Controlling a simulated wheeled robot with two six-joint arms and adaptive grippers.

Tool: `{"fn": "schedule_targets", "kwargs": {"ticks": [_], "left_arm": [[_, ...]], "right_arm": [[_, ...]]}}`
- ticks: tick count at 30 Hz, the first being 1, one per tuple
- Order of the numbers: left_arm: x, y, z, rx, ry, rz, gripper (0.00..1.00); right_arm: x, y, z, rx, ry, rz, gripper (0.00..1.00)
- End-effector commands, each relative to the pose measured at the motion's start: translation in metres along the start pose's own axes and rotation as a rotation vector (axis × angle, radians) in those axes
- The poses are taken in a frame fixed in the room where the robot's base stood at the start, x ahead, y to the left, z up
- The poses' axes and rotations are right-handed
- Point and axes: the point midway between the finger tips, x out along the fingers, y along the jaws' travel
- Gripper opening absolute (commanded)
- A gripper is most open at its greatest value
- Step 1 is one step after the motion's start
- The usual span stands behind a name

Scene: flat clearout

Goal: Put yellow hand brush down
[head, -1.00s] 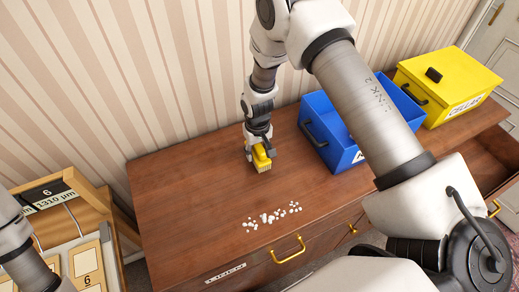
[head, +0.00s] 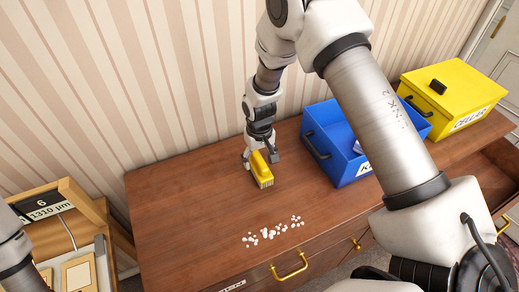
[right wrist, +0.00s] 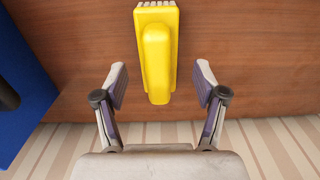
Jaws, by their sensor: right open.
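The yellow hand brush (head: 260,170) lies on the brown dresser top, behind the scattered white bits. My right gripper (head: 261,155) is at the brush's rear end in the head view. In the right wrist view the brush (right wrist: 156,55) lies between and beyond the open fingers of my right gripper (right wrist: 161,88), with clear gaps on both sides. Its pale bristles show at the far end. My left gripper is out of view; only part of my left arm shows at the left edge.
White bits (head: 270,232) lie near the dresser's front edge. A blue box (head: 321,147) and a yellow box labelled CELLAR (head: 453,90) stand to the right. A wooden case (head: 70,205) is at the left. The dresser top (head: 185,215) is bare left of the brush.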

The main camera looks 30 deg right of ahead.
Motion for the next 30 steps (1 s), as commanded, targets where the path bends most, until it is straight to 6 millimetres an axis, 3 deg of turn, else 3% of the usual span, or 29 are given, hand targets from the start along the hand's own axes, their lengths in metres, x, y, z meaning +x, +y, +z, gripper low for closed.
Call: {"fn": "schedule_targets", "kwargs": {"ticks": [1, 6, 10, 26, 30], "left_arm": [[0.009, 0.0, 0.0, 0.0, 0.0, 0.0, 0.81], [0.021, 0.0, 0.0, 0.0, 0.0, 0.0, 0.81], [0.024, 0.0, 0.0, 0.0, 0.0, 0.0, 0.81], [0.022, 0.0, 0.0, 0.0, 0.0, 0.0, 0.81], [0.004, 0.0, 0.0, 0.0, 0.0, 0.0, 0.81]], "right_arm": [[-0.01, 0.0, -0.001, 0.0, 0.005, 0.0, 0.71], [-0.052, 0.0, -0.001, 0.0, 0.004, 0.0, 0.71], [-0.072, 0.0, 0.0, 0.001, 0.002, 0.0, 0.71], [-0.079, 0.0, 0.0, 0.001, -0.001, 0.0, 0.71], [-0.097, 0.0, 0.0, 0.001, 0.0, 0.0, 0.71]]}}
